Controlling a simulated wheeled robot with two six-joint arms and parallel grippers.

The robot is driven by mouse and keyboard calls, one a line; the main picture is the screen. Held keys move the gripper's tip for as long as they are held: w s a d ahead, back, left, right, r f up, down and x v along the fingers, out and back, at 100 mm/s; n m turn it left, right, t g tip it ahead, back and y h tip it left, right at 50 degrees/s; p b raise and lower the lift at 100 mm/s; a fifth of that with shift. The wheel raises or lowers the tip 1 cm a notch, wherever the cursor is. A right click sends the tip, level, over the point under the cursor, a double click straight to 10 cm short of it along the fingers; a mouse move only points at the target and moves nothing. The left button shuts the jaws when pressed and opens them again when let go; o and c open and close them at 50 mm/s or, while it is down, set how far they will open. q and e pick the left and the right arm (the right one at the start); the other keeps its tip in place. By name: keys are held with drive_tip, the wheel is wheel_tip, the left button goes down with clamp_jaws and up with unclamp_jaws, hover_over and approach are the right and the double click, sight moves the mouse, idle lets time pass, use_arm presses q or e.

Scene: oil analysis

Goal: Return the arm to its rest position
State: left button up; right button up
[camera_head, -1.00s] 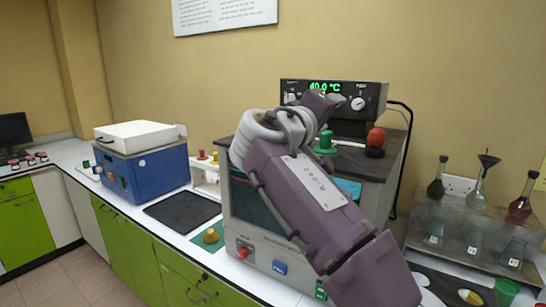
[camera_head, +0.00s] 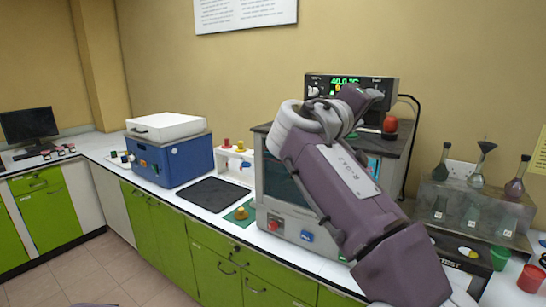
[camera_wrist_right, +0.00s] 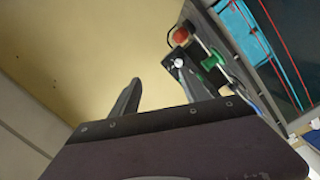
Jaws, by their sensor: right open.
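My right arm (camera_head: 338,172) comes in from the lower right and rises in front of the oven-like bath with the green display. It is bent at the top, and its gripper (camera_head: 366,98) is near the display unit, partly hidden by the arm. In the right wrist view the gripper's two dark fingers (camera_wrist_right: 158,88) stand apart with nothing between them. A red knob (camera_wrist_right: 183,35) and a green knob (camera_wrist_right: 210,62) show beyond the right finger.
The grey bath (camera_head: 275,205) stands close behind the arm. A blue box with a white lid (camera_head: 173,160) and a black mat (camera_head: 214,194) are to the left. Floor at left is clear.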

drive_tip(key=s+d+f+g+y+p, duration=0.1)
drive_tip(key=s+d+f+g+y, duration=0.15)
drive_tip(key=f, duration=0.65)
drive_tip(key=s+d+f+n+g+y+p, duration=0.1)
drive_tip(key=d+f+g, duration=0.2)
drive_tip(key=f, duration=0.7)
drive_tip(key=s+d+f+g+y+p, duration=0.1)
drive_tip(key=d+f+g, duration=0.15)
drive_tip(key=f, duration=0.65)
drive_tip(key=s+a+f+m+g+y, duration=0.2)
drive_tip(key=s+a+f+y, duration=0.1)
drive_tip(key=s+f, duration=0.7)
drive_tip(key=s+a+f+m+g+y, duration=0.2)
drive_tip(key=s+a+f+y, duration=0.2)
drive_tip(key=s+f, duration=0.6)
drive_tip(key=shift+a+f+m+p, duration=0.4)
drive_tip(key=shift+a+f, duration=0.9)
drive_tip(key=shift+f, duration=0.2)
drive_tip(key=shift+s+y, duration=0.1)
drive_tip(key=shift+y, duration=0.15)
